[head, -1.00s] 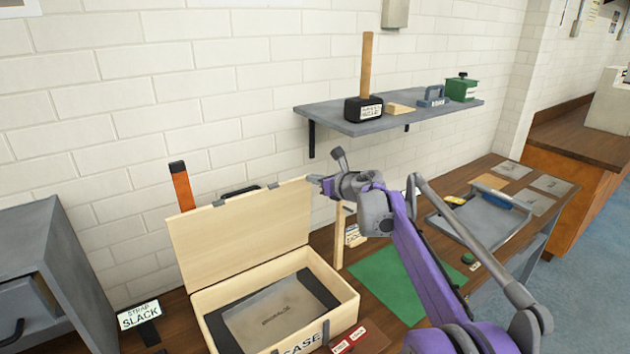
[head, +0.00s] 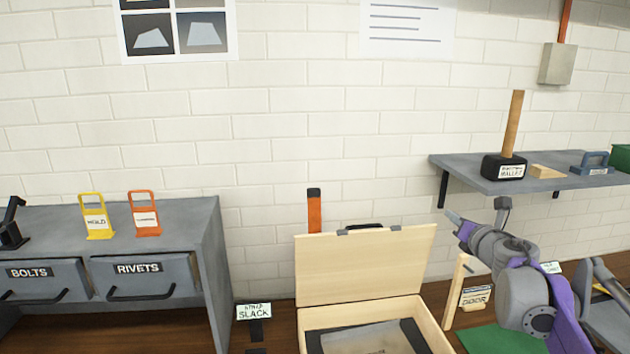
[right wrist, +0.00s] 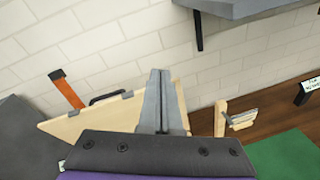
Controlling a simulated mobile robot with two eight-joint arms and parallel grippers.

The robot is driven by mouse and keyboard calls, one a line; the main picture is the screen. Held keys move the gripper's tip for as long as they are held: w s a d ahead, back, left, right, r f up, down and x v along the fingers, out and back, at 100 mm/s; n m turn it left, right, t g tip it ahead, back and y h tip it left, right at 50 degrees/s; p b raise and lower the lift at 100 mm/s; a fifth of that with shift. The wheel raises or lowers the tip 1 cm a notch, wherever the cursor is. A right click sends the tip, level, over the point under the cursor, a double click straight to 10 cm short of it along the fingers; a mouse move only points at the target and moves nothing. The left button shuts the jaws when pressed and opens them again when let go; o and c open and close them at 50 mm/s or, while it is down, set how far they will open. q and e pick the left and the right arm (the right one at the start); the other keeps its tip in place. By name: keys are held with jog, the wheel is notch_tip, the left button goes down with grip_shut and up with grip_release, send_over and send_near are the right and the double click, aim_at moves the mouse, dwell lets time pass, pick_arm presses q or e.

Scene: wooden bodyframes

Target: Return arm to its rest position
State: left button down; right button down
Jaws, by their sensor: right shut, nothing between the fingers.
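My right gripper (head: 455,218) is raised in front of the wall, to the right of the open lid of the wooden case (head: 365,265). Its fingers are shut and hold nothing. In the right wrist view the right gripper (right wrist: 158,75) points up the picture, with the case lid (right wrist: 90,118) behind it. My purple and grey right arm comes in from the lower right in the head view. My left gripper is not in either view.
A grey shelf (head: 520,178) with a mallet (head: 505,165) is on the wall at right. A grey drawer cabinet (head: 205,250) stands at left. A SLACK sign (head: 254,312) and a wooden post (head: 455,290) flank the case. A green mat (head: 495,340) lies at lower right.

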jog(key=s+a+f+m+g+h, duration=0.25)
jog(key=s+f+m, duration=0.25)
jog(key=s+m, duration=0.4)
jog(key=s+a+f+m+g+h, duration=0.1)
jog(key=s+a+f+m+h, duration=0.2)
jog(key=s+m, duration=0.6)
jog(key=s+a+f+m+g+y, duration=0.3)
jog(key=s+a+f+m, duration=0.3)
jog(key=s+f, duration=0.3)
jog(key=s+a+f+m+g+y, duration=0.3)
jog(key=s+a+f+m, duration=0.4)
jog(key=f, duration=0.7)
jog(key=shift+s+f+g, duration=0.2)
jog(key=shift+s+g, duration=0.25)
jog(key=shift+s, duration=0.75)
